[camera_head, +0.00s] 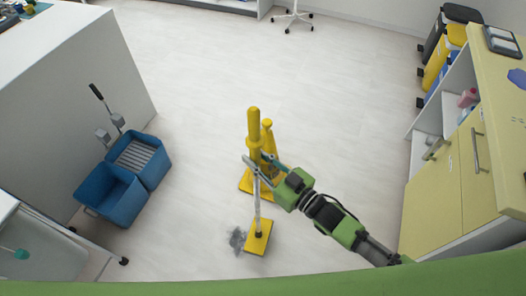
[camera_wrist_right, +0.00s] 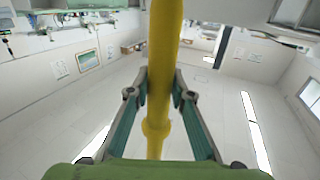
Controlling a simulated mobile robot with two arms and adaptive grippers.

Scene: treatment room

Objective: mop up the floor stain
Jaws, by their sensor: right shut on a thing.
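The mop has a yellow upper handle (camera_head: 254,132), a thin grey pole and a flat yellow head (camera_head: 258,238). It stands nearly upright, its head at the floor. My right gripper (camera_head: 257,162) is shut on the mop's handle. In the right wrist view the yellow handle (camera_wrist_right: 163,70) runs between the two fingers (camera_wrist_right: 160,88). The floor stain (camera_head: 238,240) is a dark grey patch just left of the mop head. The head lies beside it, and I cannot tell whether their edges touch. My left gripper is not in view.
A yellow stand (camera_head: 246,184) with an upright post is close behind the mop. A blue mop bucket (camera_head: 112,200) with a wringer is on the left. A yellow cabinet (camera_head: 432,200) is on the right, with bins beyond. The floor between is mostly clear.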

